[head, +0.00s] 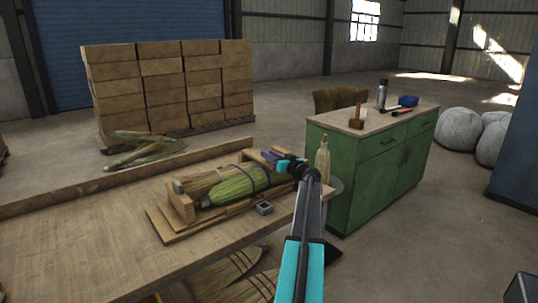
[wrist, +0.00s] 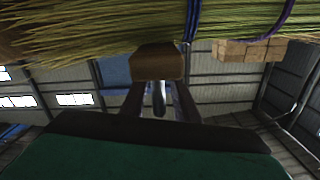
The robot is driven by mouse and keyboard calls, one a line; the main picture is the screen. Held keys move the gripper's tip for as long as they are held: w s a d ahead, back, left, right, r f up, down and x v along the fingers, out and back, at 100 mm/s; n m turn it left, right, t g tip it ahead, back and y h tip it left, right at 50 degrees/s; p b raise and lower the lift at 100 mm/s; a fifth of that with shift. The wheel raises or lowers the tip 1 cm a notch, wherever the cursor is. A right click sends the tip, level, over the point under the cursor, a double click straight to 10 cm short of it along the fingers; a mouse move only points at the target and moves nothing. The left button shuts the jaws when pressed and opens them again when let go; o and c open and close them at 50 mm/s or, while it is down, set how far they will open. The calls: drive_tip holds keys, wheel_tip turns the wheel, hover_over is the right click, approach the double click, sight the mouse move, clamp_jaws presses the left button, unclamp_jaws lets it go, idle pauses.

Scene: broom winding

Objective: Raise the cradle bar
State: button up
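A wooden cradle (head: 181,202) stands on the workbench and carries straw bundles, one tan (head: 212,181) and one green (head: 238,186) with a dark band around it. My gripper (head: 290,166) is at the cradle's right end, low beside the straw, with its fingertips partly hidden in the head view. In the wrist view, my two dark fingers (wrist: 158,95) stand apart with a visible gap. A wooden block end (wrist: 157,62), seemingly part of the cradle, shows at their tips. I cannot pick out the bar for certain. Straw with a purple cord (wrist: 190,20) crosses above it.
A small grey box (head: 264,208) sits on the bench (head: 90,250) in front of the cradle. A green cabinet (head: 355,170) with a mallet and bottle stands to the right. Stacked boxes (head: 165,85) are behind. The bench's left part is clear.

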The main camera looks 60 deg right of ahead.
drive_tip(key=shift+w+d, duration=0.2)
drive_tip(key=shift+w, duration=0.4)
clamp_jaws()
drive_tip(key=shift+w, duration=0.1)
